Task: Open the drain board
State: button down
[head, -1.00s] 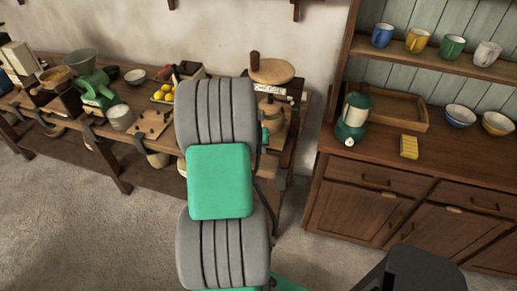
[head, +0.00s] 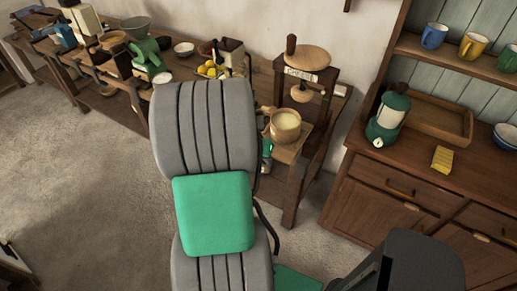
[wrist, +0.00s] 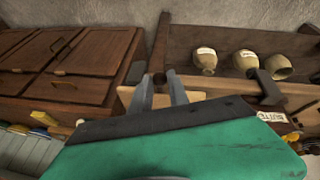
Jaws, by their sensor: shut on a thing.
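The cheese press (head: 308,80) stands at the right end of the long wooden bench, with a round wooden top and a "CHEESE" sign. Its light wooden drain board (head: 290,150) sticks out in front, with a round cream-filled tub (head: 286,124) on it. In the wrist view my gripper (wrist: 162,93) has its two grey fingers at a light wooden edge of the drain board (wrist: 126,93), shut on it. My own green wrist housing covers much of that board there. In the head view my arm hides the gripper.
A wooden cupboard (head: 385,190) stands right of the press, with a green lantern (head: 388,118), a tray (head: 430,118) and a yellow block (head: 442,159) on top. The bench to the left holds a green grinder (head: 147,57) and lemons (head: 211,69). Open floor (head: 80,170) lies at left.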

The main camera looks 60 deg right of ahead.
jog(key=shift+w+a+r, duration=0.1)
jog(key=shift+a, duration=0.05)
jog(key=c, duration=1.3)
grip_release()
jog(key=shift+a, duration=0.1)
jog(key=shift+o, duration=0.2)
jog(key=s+b+v, duration=0.1)
jog(key=v, duration=0.6)
jog(key=shift+w+r, duration=0.3)
jog(key=shift+w, duration=0.2)
jog(key=shift+a, duration=0.15)
